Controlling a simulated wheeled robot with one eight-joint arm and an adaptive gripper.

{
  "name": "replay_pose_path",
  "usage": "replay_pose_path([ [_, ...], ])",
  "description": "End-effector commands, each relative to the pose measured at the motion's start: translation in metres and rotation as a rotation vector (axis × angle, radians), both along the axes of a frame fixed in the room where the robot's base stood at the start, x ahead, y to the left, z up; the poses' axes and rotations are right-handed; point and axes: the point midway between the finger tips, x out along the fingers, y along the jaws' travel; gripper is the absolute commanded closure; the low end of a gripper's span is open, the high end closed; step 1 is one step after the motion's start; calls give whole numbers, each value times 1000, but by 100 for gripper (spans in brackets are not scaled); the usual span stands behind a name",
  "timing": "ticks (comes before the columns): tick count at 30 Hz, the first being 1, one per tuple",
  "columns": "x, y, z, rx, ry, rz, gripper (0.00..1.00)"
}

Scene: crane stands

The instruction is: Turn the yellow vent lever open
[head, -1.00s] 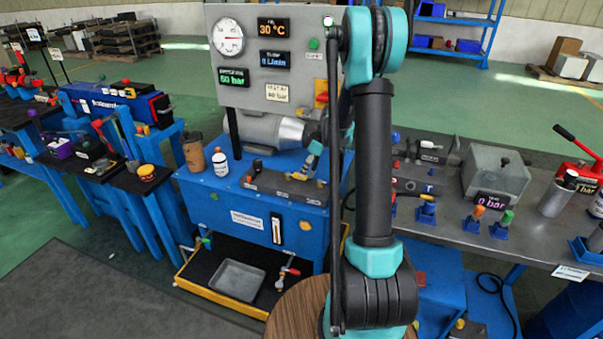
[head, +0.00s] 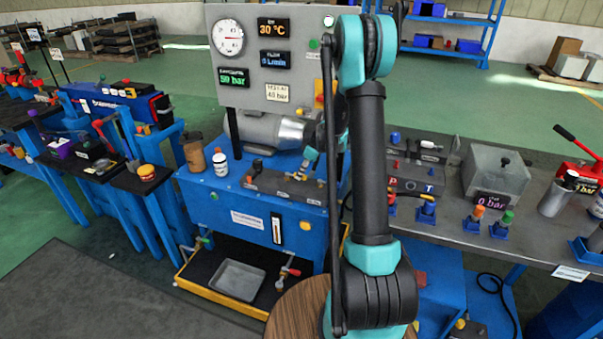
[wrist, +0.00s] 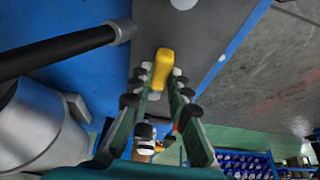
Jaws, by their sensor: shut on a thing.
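The yellow vent lever (wrist: 163,66) stands out against a dark grey block (wrist: 200,30) in the wrist view. My gripper (wrist: 157,84) has its two fingers on either side of the lever and is shut on it. The lever's far end shows between and beyond the fingertips, tilted slightly to the right. In the head view my gripper (head: 309,160) is low over the dark block (head: 285,186) on top of the blue power unit (head: 262,222). There the lever is too small and too covered to make out its angle.
A grey motor (head: 262,128) stands close behind my gripper, and a black rod (wrist: 60,52) crosses near it in the wrist view. A gauge panel (head: 270,60) rises behind. A brown bottle (head: 194,153) and a white jar (head: 220,164) stand left. A metal bench (head: 450,225) lies right.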

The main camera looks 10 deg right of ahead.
Motion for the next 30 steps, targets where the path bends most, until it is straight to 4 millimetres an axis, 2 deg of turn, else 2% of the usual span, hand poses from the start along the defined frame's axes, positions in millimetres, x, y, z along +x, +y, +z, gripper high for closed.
replay_pose_path([
  [17,-4,2,0,-1,1,-50,100],
  [23,-10,7,0,0,0,-166,100],
  [30,-19,17,0,-1,-1,-381,100],
])
